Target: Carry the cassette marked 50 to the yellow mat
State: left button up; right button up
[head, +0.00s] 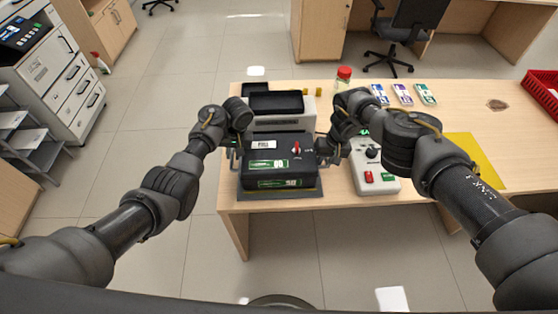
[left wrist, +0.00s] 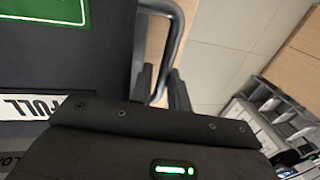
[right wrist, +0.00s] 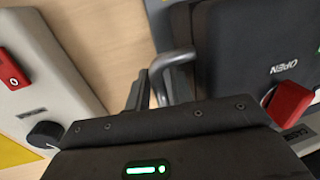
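The cassette (head: 255,151) is a black box with green labels, a FULL tag and a red knob. The yellow mat (head: 488,163) lies at the right, partly hidden by my right arm.
A light control box (head: 377,181) with a red switch and black knob stands just right of the cassette. A red-capped jar (head: 343,78) and several colored cards (head: 402,94) lie behind. A red crate (head: 543,92) is at the far right.

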pick_arm(q)
jog(key=shift+a+f, duration=0.15)
jog(key=shift+f, duration=0.2)
pick_arm(e)
jog(key=shift+a+f, duration=0.1)
jog(key=shift+f, duration=0.1)
jog(key=shift+w, duration=0.1)
pick_arm(q)
jog(key=shift+c, duration=0.4)
pick_arm(e)
jog(key=shift+c, duration=0.3)
pick_arm(q)
grip_shut()
pick_arm(e)
grip_shut()
